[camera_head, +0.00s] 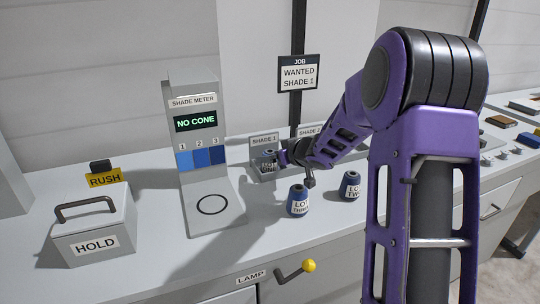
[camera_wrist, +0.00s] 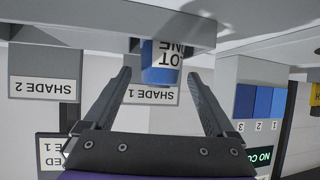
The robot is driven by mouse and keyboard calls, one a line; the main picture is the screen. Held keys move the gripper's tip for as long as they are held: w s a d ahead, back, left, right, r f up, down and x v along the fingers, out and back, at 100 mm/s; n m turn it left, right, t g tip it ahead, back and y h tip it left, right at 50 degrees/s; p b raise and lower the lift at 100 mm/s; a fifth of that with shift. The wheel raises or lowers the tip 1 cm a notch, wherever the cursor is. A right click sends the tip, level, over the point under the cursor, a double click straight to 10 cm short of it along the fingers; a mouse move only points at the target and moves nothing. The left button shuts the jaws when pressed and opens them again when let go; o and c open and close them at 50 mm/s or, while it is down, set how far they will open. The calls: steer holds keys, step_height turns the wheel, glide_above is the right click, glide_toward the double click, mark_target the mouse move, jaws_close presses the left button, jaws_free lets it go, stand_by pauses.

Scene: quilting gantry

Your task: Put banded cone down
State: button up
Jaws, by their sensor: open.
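A dark blue cone labelled LOT ONE (camera_wrist: 161,62) shows upside down in the wrist view, in front of the SHADE 1 sign. In the head view this cone (camera_head: 268,157) is at the SHADE 1 holder (camera_head: 262,172), partly hidden. My gripper (camera_wrist: 159,76) is open, with its fingertips on either side of the cone and gaps showing. In the head view my gripper (camera_head: 284,158) is just right of the cone. Two similar cones, LOT THREE (camera_head: 298,201) and LOT TWO (camera_head: 350,186), stand upright on the counter. I cannot tell which cone is banded.
The shade meter (camera_head: 202,140) reads NO CONE, and its ringed plate (camera_head: 228,212) is empty. A HOLD box (camera_head: 95,228) and RUSH tag (camera_head: 104,180) are at the left. A yellow-knobbed LAMP lever (camera_head: 309,266) is on the counter front. A sign reads WANTED SHADE 1 (camera_head: 298,75).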

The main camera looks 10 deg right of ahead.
steer(key=p+v, duration=0.2)
steer(key=v, duration=0.7)
steer(key=shift+s+r, duration=0.15)
steer(key=shift+s, duration=0.1)
